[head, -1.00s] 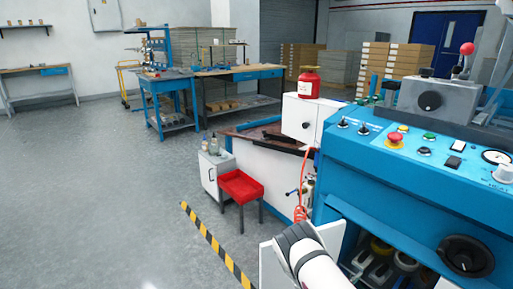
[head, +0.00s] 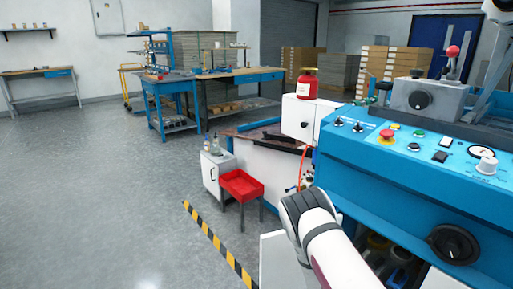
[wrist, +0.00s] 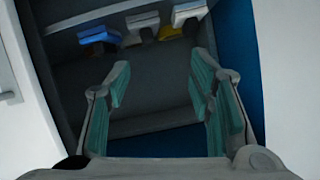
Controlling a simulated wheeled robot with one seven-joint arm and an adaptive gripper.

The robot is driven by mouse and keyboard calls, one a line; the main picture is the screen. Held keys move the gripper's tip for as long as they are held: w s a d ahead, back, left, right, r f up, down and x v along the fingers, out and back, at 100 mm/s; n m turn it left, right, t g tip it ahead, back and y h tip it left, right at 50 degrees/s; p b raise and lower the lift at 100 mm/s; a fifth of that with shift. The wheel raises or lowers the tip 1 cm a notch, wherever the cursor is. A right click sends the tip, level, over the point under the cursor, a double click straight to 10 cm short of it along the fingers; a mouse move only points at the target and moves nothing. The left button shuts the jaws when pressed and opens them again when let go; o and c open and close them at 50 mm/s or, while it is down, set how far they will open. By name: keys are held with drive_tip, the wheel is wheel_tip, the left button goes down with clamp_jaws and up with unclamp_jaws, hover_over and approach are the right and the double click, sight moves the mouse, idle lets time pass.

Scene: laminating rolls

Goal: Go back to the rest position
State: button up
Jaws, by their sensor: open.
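My gripper (wrist: 160,95) is open and empty in the wrist view, with its two teal-padded fingers spread apart. It faces a grey shelf recess (wrist: 155,125) in the blue machine. Blue, white and yellow items (wrist: 145,25) sit beyond the fingertips at the top of that view, apart from them. In the head view, part of my white arm shows at the bottom centre, in front of the blue machine (head: 400,185). The gripper itself is out of the head view.
A red canister (head: 307,84) sits on a white box. Striped floor tape (head: 215,240) runs past the stool. The floor at left is clear. Blue workbenches (head: 235,75) stand behind.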

drive_tip(key=a+r+n+g+y, duration=0.1)
drive_tip(key=a+r+y, duration=0.2)
drive_tip(key=a+r, duration=0.35)
drive_tip(key=w+a+r+n+g+y, duration=0.1)
drive_tip(key=a+r+y, duration=0.2)
drive_tip(key=r, duration=0.6)
drive_tip(key=a+r+n+y, duration=0.1)
drive_tip(key=a+r+y, duration=0.25)
drive_tip(key=r, duration=0.45)
drive_tip(key=s+a+r+n+g+y, duration=0.1)
drive_tip(key=s+a+r+n+g, duration=0.15)
drive_tip(key=s+r, duration=0.75)
drive_tip(key=s+a+r+n+g+y, duration=0.1)
drive_tip(key=s+a+r+n+y, duration=0.2)
drive_tip(key=s+r, duration=0.75)
drive_tip(key=s+d+n+g+h, duration=0.3)
drive_tip(key=s+n+h, duration=0.1)
drive_tip(key=s, duration=2.2)
wheel_tip(320, 180, up, 25)
drive_tip(key=t+p, duration=0.3)
drive_tip(key=p, duration=1.9)
drive_tip(key=shift+f+y+p, duration=0.2)
drive_tip(key=shift+y+p, duration=0.1)
drive_tip(key=shift+y, duration=0.05)
drive_tip(key=shift+t, duration=0.25)
